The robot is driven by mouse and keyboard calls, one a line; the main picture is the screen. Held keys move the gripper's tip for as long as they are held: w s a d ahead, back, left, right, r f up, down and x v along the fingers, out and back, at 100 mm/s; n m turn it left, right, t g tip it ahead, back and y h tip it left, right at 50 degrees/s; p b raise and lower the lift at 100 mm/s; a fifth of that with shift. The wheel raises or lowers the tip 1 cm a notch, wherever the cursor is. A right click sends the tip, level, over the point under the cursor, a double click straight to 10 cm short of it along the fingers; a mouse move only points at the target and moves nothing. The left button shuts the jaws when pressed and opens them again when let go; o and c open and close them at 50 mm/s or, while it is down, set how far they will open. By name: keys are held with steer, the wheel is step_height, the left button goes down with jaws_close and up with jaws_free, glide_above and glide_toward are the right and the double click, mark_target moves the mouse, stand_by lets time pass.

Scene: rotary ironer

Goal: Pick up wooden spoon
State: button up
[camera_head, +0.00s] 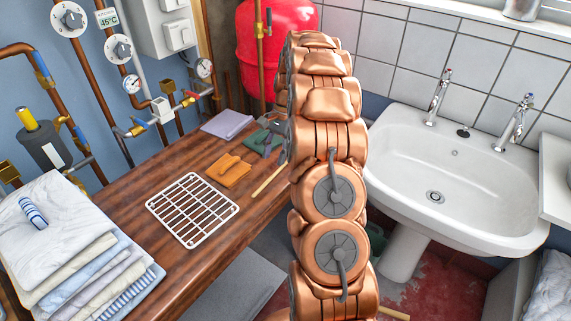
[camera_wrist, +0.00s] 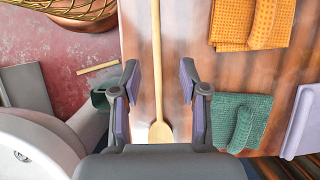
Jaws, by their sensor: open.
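The wooden spoon (camera_wrist: 156,60) lies on the brown wooden worktop (camera_wrist: 190,55). In the wrist view its long pale handle runs up the picture and its rounded bowl is at the lower end, near my gripper's palm. My gripper (camera_wrist: 159,80) is open, with one finger on each side of the spoon and visible gaps to both. I cannot tell how high the fingers are above the worktop. In the head view part of the spoon (camera_head: 268,181) shows at the worktop's right edge, and my copper arm hides the rest and most of the gripper.
An orange cloth (camera_head: 230,172), a green cloth (camera_head: 252,139) and a lilac cloth (camera_head: 227,124) lie near the spoon. A white wire rack (camera_head: 192,209) and a stack of folded linen (camera_head: 75,265) are further left. A white sink (camera_head: 460,170) stands to the right.

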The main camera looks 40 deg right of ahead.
mark_target(270, 177)
steer(key=shift+s+p+x, duration=0.15)
steer(key=shift+p+x, duration=0.15)
steer(key=shift+x, duration=1.2)
steer(key=shift+s+p+x, duration=0.15)
steer(key=shift+p+x, duration=0.15)
steer(key=shift+x, duration=1.25)
steer(key=shift+a+r, duration=0.1)
jaws_close()
